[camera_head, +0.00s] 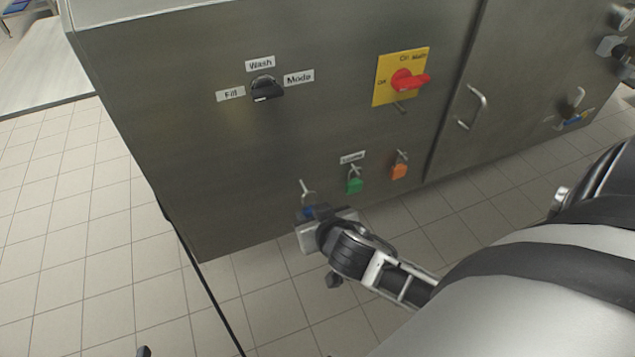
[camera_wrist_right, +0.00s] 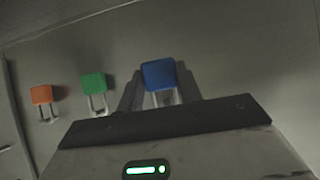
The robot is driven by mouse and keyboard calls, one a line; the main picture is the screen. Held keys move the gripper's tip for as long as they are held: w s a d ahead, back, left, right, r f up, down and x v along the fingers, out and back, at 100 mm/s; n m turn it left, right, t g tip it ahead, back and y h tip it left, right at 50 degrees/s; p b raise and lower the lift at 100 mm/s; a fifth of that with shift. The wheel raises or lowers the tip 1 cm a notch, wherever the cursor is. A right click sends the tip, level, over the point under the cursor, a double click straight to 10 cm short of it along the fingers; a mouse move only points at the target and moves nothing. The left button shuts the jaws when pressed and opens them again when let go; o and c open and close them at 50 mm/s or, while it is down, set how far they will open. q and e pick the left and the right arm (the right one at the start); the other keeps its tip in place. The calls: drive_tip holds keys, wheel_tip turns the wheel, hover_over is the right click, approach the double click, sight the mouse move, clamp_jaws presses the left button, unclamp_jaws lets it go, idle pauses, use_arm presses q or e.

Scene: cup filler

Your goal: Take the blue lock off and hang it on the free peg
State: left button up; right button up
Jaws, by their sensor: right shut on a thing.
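The blue lock (camera_head: 308,213) is between the fingers of my right gripper (camera_head: 312,214), low on the cabinet's front panel. In the right wrist view the blue lock (camera_wrist_right: 159,74) shows with a finger on each side of its body. Its shackle (camera_head: 309,197) is at the leftmost peg (camera_head: 304,186); I cannot tell whether it is around the peg or only in front of it. A green lock (camera_head: 355,186) and an orange lock (camera_head: 399,172) hang on the pegs to the right.
The red switch (camera_head: 408,81) on its yellow plate (camera_head: 386,91) is above, with no lock seen on it. A black mode knob (camera_head: 265,88) sits upper left. A door handle (camera_head: 473,107) sticks out on the right. Tiled floor (camera_head: 80,240) is clear at left.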

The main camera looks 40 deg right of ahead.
sight(309, 207)
drive_tip(key=shift+w+d+f+b, duration=0.1)
drive_tip(key=shift+w+d+b, duration=0.1)
drive_tip(key=shift+w, duration=0.35)
drive_tip(key=shift+w+d+b, duration=0.1)
drive_tip(key=shift+w+b, duration=0.1)
drive_tip(key=shift+w, duration=0.3)
drive_tip(key=shift+w+f, duration=0.15)
drive_tip(key=shift+w, duration=0.15)
drive_tip(key=shift+w+d+f, duration=0.1)
drive_tip(key=shift+w, duration=0.1)
drive_tip(key=o, duration=1.1)
